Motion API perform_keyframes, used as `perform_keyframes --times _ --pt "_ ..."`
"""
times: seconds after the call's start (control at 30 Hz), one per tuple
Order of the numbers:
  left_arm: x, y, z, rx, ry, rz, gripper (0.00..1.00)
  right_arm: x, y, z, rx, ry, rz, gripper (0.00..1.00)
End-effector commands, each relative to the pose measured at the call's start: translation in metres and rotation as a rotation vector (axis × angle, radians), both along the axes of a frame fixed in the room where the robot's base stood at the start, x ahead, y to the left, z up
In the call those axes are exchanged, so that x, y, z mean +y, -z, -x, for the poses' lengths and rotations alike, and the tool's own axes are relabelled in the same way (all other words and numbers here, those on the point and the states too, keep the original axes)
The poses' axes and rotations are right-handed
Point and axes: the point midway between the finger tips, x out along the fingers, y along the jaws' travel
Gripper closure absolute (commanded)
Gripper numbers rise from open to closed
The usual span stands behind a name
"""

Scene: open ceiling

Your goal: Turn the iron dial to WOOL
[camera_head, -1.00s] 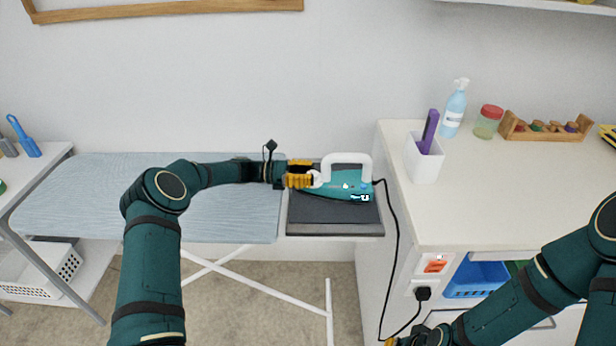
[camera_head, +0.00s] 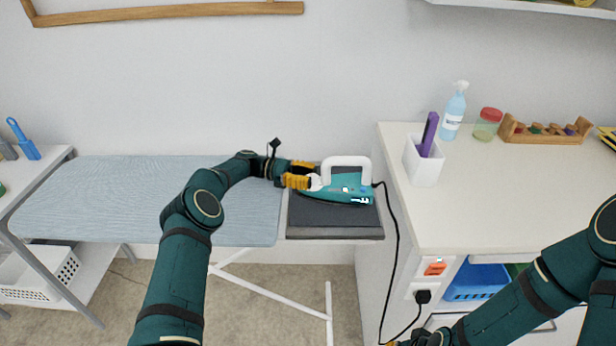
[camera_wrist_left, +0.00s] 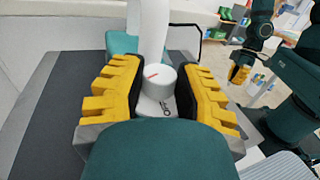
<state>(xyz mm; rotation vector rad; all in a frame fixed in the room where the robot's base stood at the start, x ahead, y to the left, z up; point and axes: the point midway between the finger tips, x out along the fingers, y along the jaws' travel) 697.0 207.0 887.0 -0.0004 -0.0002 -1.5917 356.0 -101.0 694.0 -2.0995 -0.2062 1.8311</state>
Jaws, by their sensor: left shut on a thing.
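The teal iron (camera_head: 340,190) with a white loop handle (camera_head: 345,161) lies on its side-on profile on a dark rest pad (camera_head: 335,221) at the board's right end. In the left wrist view, its white round dial (camera_wrist_left: 158,82) with a red pointer mark sits between my left gripper's yellow fingers. Small dark markings show beside the dial; the setting words are not readable. My left gripper (camera_head: 313,182) is shut on the dial at the iron's left end. My right gripper (camera_head: 393,343) is barely in view at the bottom; it also shows small in the left wrist view (camera_wrist_left: 240,73).
The blue ironing board (camera_head: 150,200) stretches left. A black cord (camera_head: 397,250) runs from the iron to a socket on the right counter's front. The counter (camera_head: 490,200) holds a white cup (camera_head: 424,165), a spray bottle (camera_head: 454,112) and a jar (camera_head: 487,124).

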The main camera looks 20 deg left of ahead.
Motion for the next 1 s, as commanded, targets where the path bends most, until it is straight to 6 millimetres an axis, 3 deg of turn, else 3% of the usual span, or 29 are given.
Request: perform_keyframes --times 0.2,0.23,0.3,0.67,0.77,1.0 --pt "-0.002 0.001 0.001 0.002 0.004 0.001 1.00 0.000 0.000 0.000 0.000 0.000 0.000 1.00" --pt "-0.002 0.001 0.001 0.002 0.004 0.001 0.58 0.000 0.000 0.000 0.000 0.000 0.000 1.00" --pt "-0.002 0.001 0.000 0.002 0.004 0.001 0.34 0.000 0.000 0.000 0.000 0.000 0.000 1.00" --pt "0.000 -0.003 0.000 -0.001 0.000 0.000 0.34 0.000 0.000 0.000 0.000 0.000 0.000 1.00" --pt "0.000 -0.013 0.000 -0.002 0.001 -0.001 0.34 0.000 0.000 0.000 0.000 0.000 0.000 1.00" --pt "-0.001 -0.057 0.000 -0.003 0.002 0.000 0.34 0.000 0.000 0.000 0.000 0.000 0.000 1.00"
